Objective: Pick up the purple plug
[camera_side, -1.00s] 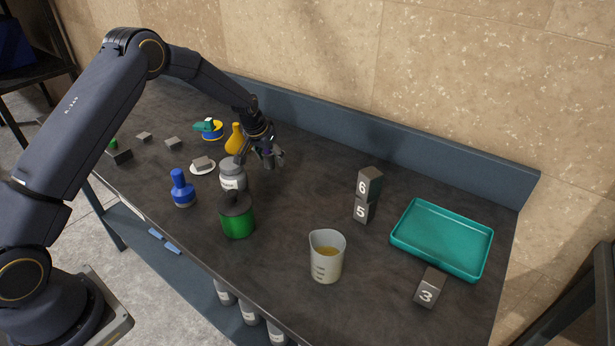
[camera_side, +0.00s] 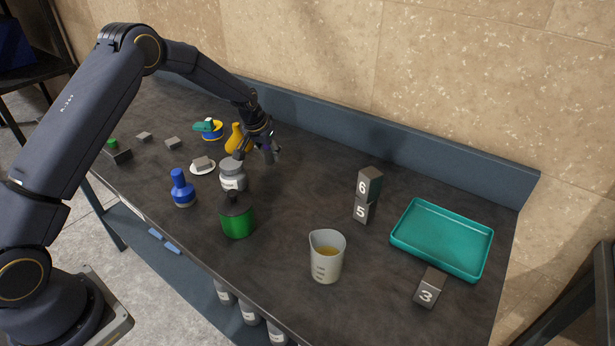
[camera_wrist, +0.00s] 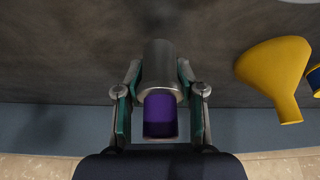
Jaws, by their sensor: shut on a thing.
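The purple plug (camera_wrist: 160,114) shows between the fingers of my gripper (camera_wrist: 159,80) in the wrist view. It sits at the near end of a grey metal cylinder (camera_wrist: 159,62), and I cannot tell whether the two are one piece. The teal-padded fingers stand close on both sides, shut on the plug. In the side view my gripper (camera_side: 259,148) is low near the back of the bench, behind the grey jar (camera_side: 232,177). The grey cylinder shows there at the fingers (camera_side: 270,156); the plug is mostly hidden. I cannot tell whether the cylinder touches the bench.
A green container (camera_side: 237,220), a blue bottle (camera_side: 182,190) and a beaker (camera_side: 326,258) stand nearer the front. Numbered blocks (camera_side: 367,195) and a teal tray (camera_side: 442,239) are at right. The middle back is clear.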

